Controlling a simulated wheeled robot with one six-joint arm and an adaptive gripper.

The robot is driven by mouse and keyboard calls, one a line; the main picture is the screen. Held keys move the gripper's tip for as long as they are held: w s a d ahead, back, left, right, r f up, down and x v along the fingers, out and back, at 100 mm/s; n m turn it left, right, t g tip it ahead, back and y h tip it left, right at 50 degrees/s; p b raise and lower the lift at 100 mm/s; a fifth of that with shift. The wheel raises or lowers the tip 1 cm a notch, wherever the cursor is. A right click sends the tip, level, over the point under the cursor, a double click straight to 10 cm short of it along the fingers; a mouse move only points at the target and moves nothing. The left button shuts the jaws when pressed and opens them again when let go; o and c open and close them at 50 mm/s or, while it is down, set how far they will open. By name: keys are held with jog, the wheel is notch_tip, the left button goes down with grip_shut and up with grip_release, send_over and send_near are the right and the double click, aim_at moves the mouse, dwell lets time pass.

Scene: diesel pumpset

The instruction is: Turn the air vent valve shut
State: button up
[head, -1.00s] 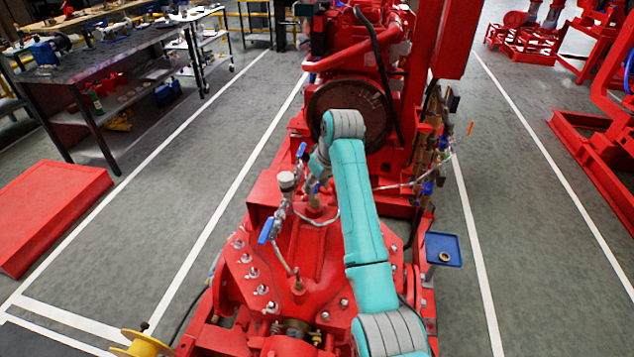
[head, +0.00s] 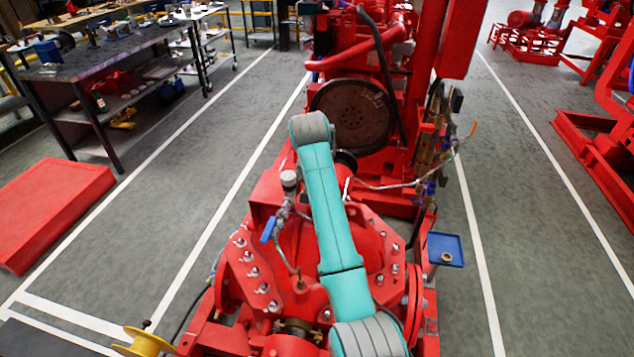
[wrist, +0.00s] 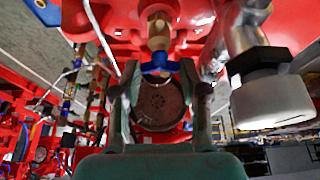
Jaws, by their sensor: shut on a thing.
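In the wrist view, the air vent valve is a brass fitting (wrist: 158,30) with a blue handle (wrist: 159,67), on the red pump casing. My gripper (wrist: 158,73) has one finger on each side of the blue handle and is shut on it. The exact contact at the fingertips is hard to see. In the head view my turquoise arm covers the gripper and this valve.
A white-capped fitting (wrist: 270,100) stands close to the right of my gripper; its cap shows in the head view (head: 289,178). Another blue lever (head: 268,229) is left of my arm. A thin metal pipe (head: 400,185) runs right. A blue tray (head: 445,242) is further right.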

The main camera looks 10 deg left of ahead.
jog(key=shift+m, duration=0.4)
jog(key=o, duration=1.1)
jog(key=shift+o, duration=0.2)
notch_tip(320, 180, up, 10)
jog(key=shift+s, duration=0.1)
